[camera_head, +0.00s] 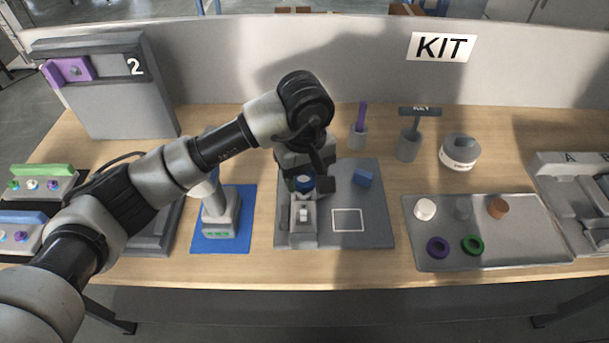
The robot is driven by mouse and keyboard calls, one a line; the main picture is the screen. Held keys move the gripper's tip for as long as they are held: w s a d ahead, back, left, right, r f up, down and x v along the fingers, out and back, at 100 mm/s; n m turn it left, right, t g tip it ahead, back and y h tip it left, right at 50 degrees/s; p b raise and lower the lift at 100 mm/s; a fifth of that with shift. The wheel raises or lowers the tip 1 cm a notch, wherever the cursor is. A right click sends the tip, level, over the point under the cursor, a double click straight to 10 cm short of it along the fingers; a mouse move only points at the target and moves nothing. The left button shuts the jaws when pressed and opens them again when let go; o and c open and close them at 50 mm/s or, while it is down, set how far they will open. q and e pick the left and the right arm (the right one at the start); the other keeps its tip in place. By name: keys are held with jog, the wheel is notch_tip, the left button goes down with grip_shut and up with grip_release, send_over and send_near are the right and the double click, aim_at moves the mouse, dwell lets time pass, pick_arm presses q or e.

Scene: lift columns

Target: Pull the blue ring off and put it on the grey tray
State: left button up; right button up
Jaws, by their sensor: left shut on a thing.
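The blue ring (304,182) shows at the top of a small grey fixture (303,222) on a dark grey plate (375,230). My left gripper (311,184) points down over the fixture and is shut on the blue ring. The gripper and wrist hide part of the ring, and whether it still sits around a post cannot be told. The grey tray (530,250) lies to the right. A purple ring (437,247), a green ring (472,245) and white, grey and brown round pieces lie on it. My right gripper is not in view.
A blue block (363,178) and a white square outline are on the plate. Behind stand a cup with a purple stick (361,128), a key stand (409,140) and a round grey-white container (460,153). The tray's right part is bare.

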pick_arm(q)
jog(key=shift+r+p, duration=0.8)
jog(key=shift+r, duration=1.9)
